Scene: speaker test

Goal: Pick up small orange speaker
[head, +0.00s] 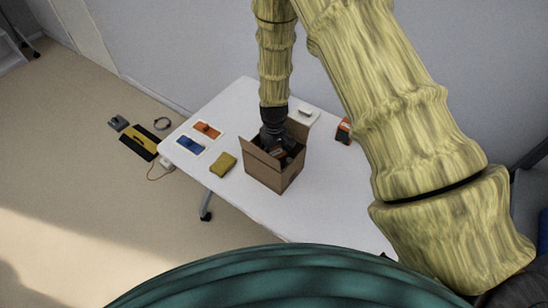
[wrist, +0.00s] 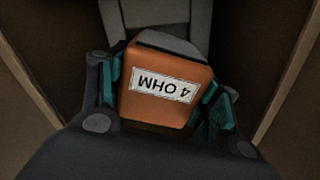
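The small orange speaker (wrist: 165,85) has a white label reading "4 OHM", upside down in the wrist view, and a grey part behind its orange face. It sits slightly tilted between the teal finger pads of my gripper (wrist: 160,105), which touch or nearly touch it on both sides. My gripper looks shut on it. In the head view my gripper (head: 277,146) reaches down into an open cardboard box (head: 266,172) on the table. The speaker there is mostly hidden by the gripper and box walls. I cannot tell whether it rests on the box floor.
The white table (head: 232,107) also holds an orange and black object (head: 344,130), a yellow block (head: 223,164), a blue card (head: 191,145), an orange card (head: 207,130) and a small white item (head: 306,111). Box walls stand close around my gripper. Several items lie on the floor at left.

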